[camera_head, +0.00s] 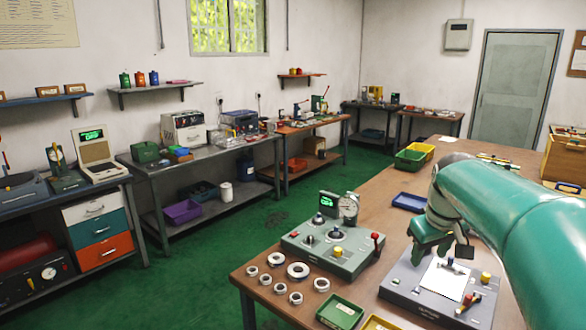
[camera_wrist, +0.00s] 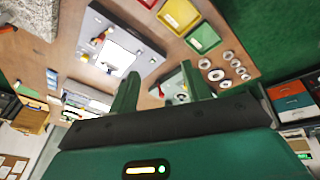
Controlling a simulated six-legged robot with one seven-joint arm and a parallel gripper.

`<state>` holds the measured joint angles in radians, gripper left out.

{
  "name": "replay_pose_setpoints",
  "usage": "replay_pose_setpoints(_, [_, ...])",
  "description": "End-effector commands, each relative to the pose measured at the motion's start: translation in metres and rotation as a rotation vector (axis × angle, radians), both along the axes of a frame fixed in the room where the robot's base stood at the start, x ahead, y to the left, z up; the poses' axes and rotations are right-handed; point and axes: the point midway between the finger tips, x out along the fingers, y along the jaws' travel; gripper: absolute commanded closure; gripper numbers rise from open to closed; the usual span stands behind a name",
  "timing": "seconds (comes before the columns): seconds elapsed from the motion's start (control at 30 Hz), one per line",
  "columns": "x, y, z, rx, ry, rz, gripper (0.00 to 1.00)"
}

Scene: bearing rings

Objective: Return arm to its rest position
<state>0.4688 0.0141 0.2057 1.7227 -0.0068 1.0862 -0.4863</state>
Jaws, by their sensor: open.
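My teal arm reaches in from the right in the head view, and my gripper (camera_head: 432,240) hangs above the wooden bench near the grey device with a white plate (camera_head: 443,280). In the wrist view my gripper (camera_wrist: 162,88) shows two separated green fingers with nothing seen between them. Several metal bearing rings (camera_head: 298,270) lie on the bench's left end, apart from my gripper; they also show in the wrist view (camera_wrist: 217,75). A grey-green gauge station (camera_head: 335,255) with a dial and a green display stands behind the rings. My arm hides part of the bench's right side.
A green tray (camera_head: 340,312) and a yellow tray (camera_head: 380,323) sit at the bench's front edge. A blue tray (camera_head: 409,202) lies beyond the gauge station. Side benches (camera_head: 195,170) with equipment line the left wall. The green floor between is clear.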

Motion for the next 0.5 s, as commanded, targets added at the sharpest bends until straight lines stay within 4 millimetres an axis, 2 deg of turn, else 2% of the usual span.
replay_pose_setpoints(0.03, [-0.017, 0.018, 0.004, -0.005, -0.014, -0.007, 0.52])
replay_pose_setpoints(0.2, [-0.07, 0.061, 0.002, 0.004, -0.059, -0.054, 0.52])
replay_pose_setpoints(0.37, [-0.122, 0.092, -0.009, 0.035, -0.107, -0.1, 0.52])
replay_pose_setpoints(0.5, [-0.168, 0.113, -0.027, 0.081, -0.148, -0.136, 0.52])
